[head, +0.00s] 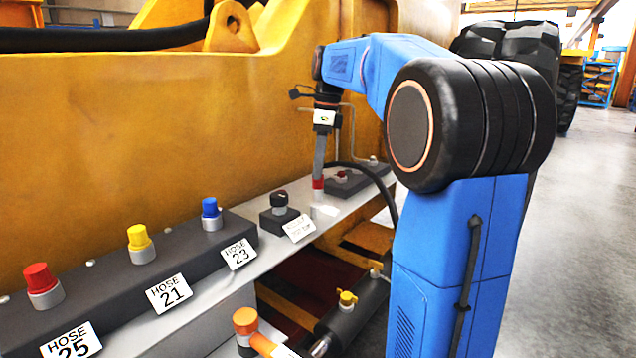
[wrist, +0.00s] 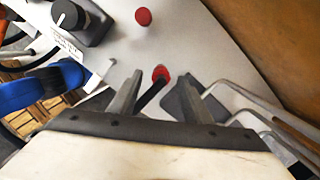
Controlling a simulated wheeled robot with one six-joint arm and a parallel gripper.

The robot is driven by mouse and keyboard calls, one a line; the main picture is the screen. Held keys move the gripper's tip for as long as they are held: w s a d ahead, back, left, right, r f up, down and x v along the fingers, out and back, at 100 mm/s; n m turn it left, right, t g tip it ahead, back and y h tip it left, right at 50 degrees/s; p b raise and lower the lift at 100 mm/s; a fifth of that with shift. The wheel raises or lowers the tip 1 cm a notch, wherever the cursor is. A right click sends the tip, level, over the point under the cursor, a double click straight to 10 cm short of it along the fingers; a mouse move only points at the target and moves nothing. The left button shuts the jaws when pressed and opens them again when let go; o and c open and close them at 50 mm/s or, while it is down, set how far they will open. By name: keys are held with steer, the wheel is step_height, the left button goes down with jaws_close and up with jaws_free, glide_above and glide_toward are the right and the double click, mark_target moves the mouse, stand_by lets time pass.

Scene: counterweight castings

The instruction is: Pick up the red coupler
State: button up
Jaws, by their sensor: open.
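A red coupler (head: 42,283) with a grey collar stands upright on the dark block at the lower left, behind the HOSE 25 label. My gripper (head: 319,165) points down over the grey ledge, well to the right of that coupler. In the wrist view my gripper (wrist: 160,92) has its two fingers apart, with nothing held between them. A red-tipped part with a dark stem (wrist: 160,74) shows between the fingertips; I cannot tell its depth. A round red top (wrist: 143,17) shows farther up. The HOSE 25 coupler cannot be made out in the wrist view.
A yellow coupler (head: 140,243) and a blue coupler (head: 211,213) stand on the same block. A black knob box (head: 279,217) sits between the block and my gripper. An orange-capped part (head: 246,325) is in front. The yellow machine wall (head: 150,130) rises behind the ledge.

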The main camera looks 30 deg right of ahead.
mark_target(316, 181)
steer(key=shift+w+a+f, duration=0.15)
steer(key=shift+f, duration=1.2)
steer(key=shift+w+a+f, duration=0.1)
steer(key=shift+w+f, duration=0.05)
steer(key=shift+f, duration=1.2)
jaws_close()
